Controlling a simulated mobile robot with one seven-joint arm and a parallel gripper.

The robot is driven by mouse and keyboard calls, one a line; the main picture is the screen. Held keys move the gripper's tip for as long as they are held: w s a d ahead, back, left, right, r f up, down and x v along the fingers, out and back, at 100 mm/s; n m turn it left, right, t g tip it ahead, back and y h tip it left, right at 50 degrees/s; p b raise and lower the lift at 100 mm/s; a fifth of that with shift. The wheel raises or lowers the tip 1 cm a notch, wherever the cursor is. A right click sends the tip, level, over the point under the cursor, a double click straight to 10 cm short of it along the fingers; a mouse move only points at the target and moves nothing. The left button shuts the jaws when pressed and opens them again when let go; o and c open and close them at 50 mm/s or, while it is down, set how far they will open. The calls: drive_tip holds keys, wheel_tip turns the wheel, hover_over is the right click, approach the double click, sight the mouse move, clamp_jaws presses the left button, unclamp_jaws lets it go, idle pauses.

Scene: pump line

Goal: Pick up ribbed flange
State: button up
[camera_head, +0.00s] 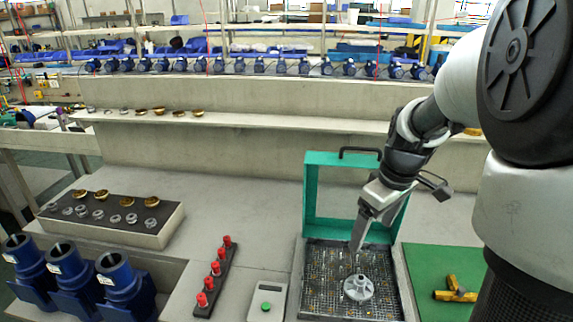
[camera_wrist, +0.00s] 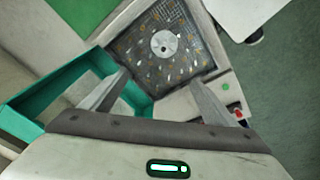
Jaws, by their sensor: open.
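The ribbed flange (camera_head: 358,287) is a light grey round part with a raised hub. It lies on the dark speckled mesh floor of a tray (camera_head: 308,262) near its front. In the wrist view the flange (camera_wrist: 164,43) shows as a pale disc with a dark centre hole, beyond the fingertips. My gripper (camera_head: 357,246) is above the tray, behind and above the flange, pointing down. In the wrist view my gripper (camera_wrist: 158,90) has its two fingers wide apart with nothing between them. The flange is apart from the fingers.
A green frame (camera_head: 311,195) stands upright behind the tray. A green mat (camera_head: 425,275) with yellow pieces (camera_head: 455,290) is at right. A box with a green button (camera_head: 266,303) and a rack of red-topped parts (camera_head: 216,268) stand left. Blue pump housings (camera_head: 120,285) are front left.

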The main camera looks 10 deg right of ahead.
drive_tip(key=d+f, duration=0.1)
drive_tip(key=b, duration=0.1)
approach(361, 278)
drive_tip(key=shift+g, duration=0.4)
drive_tip(key=f, duration=0.1)
drive_tip(key=w+f, duration=0.1)
drive_tip(key=f, duration=0.3)
drive_tip(key=shift+w+d+f, duration=0.1)
drive_tip(key=shift+w+d, duration=0.05)
drive_tip(key=shift+w, duration=0.1)
drive_tip(key=f, duration=0.5)
drive_tip(key=shift+w+a+f+b, duration=0.1)
drive_tip(key=shift+a+b, duration=0.2)
drive_tip(key=shift+b, duration=0.05)
drive_tip(key=c, duration=1.3)
